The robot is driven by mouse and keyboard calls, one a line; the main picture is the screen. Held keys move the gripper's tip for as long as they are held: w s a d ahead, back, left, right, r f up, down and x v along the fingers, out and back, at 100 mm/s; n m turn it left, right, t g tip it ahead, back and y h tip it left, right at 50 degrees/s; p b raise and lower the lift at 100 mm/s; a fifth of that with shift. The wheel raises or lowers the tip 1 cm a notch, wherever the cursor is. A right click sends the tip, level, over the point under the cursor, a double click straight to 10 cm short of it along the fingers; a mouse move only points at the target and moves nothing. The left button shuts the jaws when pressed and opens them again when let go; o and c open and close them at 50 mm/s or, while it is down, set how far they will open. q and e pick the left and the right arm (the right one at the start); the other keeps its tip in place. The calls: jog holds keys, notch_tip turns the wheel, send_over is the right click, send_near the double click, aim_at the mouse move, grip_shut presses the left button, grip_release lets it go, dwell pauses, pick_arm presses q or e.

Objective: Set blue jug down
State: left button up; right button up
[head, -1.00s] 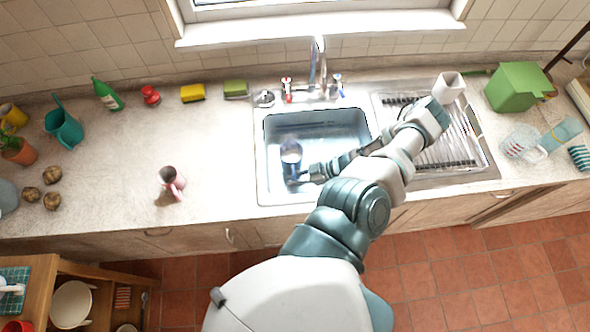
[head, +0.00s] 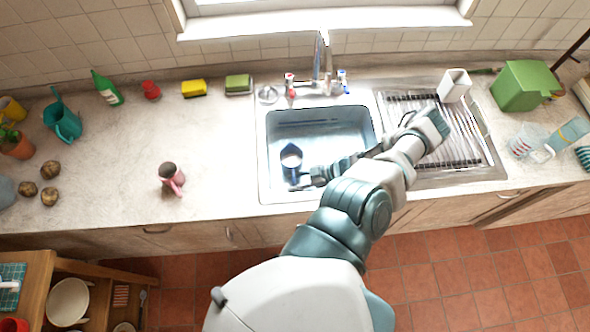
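My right arm reaches across the drainer and bends back left into the sink. My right gripper (head: 301,182) is at the near side of the jug and appears shut on it; its fingertips are small and dark here. I cannot tell whether the jug's base touches the sink floor. My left gripper is not in view.
A tap (head: 322,65) stands behind the sink. A ribbed drainer (head: 455,145) with a white cup (head: 454,85) lies right. A pink-handled mug (head: 171,178) stands on the left counter, which has clear room around it. A green bin (head: 522,86) stands further right.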

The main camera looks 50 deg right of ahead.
jog(key=shift+a, duration=0.1)
jog(key=shift+a+r, duration=0.1)
jog(key=shift+r, duration=0.15)
jog(key=p+v, duration=0.4)
jog(key=v, duration=0.8)
jog(key=shift+p, duration=0.3)
jog(key=shift+a, duration=0.2)
